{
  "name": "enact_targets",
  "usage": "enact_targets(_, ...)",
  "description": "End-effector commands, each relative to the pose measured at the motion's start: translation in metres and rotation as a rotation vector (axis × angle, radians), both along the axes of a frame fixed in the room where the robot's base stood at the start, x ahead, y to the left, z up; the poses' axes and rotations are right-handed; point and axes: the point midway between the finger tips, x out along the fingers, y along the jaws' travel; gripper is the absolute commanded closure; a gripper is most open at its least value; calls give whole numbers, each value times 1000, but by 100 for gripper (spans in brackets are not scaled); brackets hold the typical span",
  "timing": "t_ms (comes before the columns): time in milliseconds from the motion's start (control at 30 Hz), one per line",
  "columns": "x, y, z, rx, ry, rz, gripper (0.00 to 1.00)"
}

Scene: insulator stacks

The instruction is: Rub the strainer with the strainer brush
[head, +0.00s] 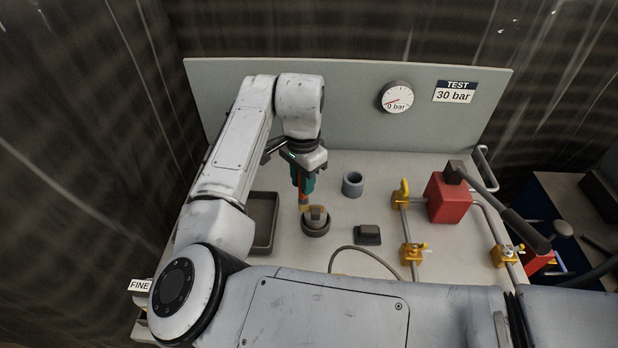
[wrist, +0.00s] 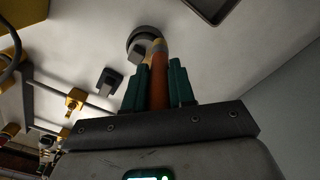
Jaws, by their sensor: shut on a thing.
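My gripper (head: 303,186) points down over the bench, its teal fingers shut on the orange handle of the strainer brush (wrist: 158,88). The brush's yellowish lower end (wrist: 158,47) is at a dark round piece with a raised grey centre (head: 316,226), which looks like the strainer in its seat. This piece also shows in the wrist view (wrist: 140,36), partly behind the brush. In the head view the brush end is at the upper left of the piece. I cannot tell whether they touch.
A dark tray (head: 274,222) lies left of the gripper. A blue-grey cup (head: 352,184) and a small dark block (head: 367,235) stand to the right. Farther right are yellow-clamped pipes (head: 413,253) and a red box with a lever (head: 448,198). A gauge (head: 397,97) hangs on the back panel.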

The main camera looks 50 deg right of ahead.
Motion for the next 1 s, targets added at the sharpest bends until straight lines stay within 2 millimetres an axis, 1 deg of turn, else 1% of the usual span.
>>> enact_targets(167,-2,-1,0,0,0,-1,100)
enact_targets(500,-21,-16,3,-1,2,-1,100)
enact_targets(767,-27,-21,1,0,1,0,100)
enact_targets(1000,-42,-33,2,-1,1,-1,100)
